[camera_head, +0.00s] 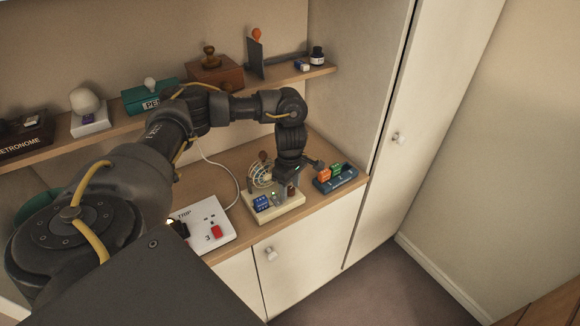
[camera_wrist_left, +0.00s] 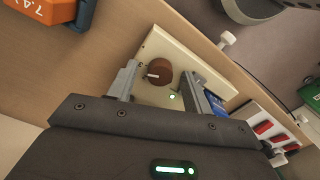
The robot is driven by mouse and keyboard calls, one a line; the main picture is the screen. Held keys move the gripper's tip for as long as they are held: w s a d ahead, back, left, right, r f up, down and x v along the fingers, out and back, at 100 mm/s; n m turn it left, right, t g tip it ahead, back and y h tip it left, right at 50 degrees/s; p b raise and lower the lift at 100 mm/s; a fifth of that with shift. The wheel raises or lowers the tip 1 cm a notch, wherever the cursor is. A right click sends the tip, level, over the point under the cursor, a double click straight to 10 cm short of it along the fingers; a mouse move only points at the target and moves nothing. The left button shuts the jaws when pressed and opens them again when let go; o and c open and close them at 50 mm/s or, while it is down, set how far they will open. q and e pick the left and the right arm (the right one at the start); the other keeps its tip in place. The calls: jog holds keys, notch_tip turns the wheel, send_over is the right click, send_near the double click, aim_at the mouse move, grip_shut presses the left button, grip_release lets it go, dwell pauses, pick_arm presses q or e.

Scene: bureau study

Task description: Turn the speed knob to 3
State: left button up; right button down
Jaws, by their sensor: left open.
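The knob (camera_wrist_left: 159,72) is round and brown with a white pointer mark, on a cream panel (camera_wrist_left: 187,52). In the wrist view its pointer is toward the left finger in the picture. No scale numbers can be read around it. In the head view the knob (camera_head: 291,190) is small beside my gripper, on the cream unit (camera_head: 281,212) with a fan-shaped dial (camera_head: 260,173). My left gripper (camera_wrist_left: 160,83) is open, one finger on each side of the knob, with visible gaps. It hangs over the unit in the head view (camera_head: 289,183). My right gripper is out of view.
A white TRIP box (camera_head: 202,216) with a red switch stands left of the unit. A shelf (camera_head: 232,90) with several objects runs behind. The desk's front edge (camera_head: 320,205) is close.

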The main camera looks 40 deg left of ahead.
aim_at(291, 189)
pick_arm(q)
notch_tip(291, 189, up, 11)
jog(key=shift+f, duration=0.15)
jog(key=shift+d+f, duration=0.1)
dwell(0.7)
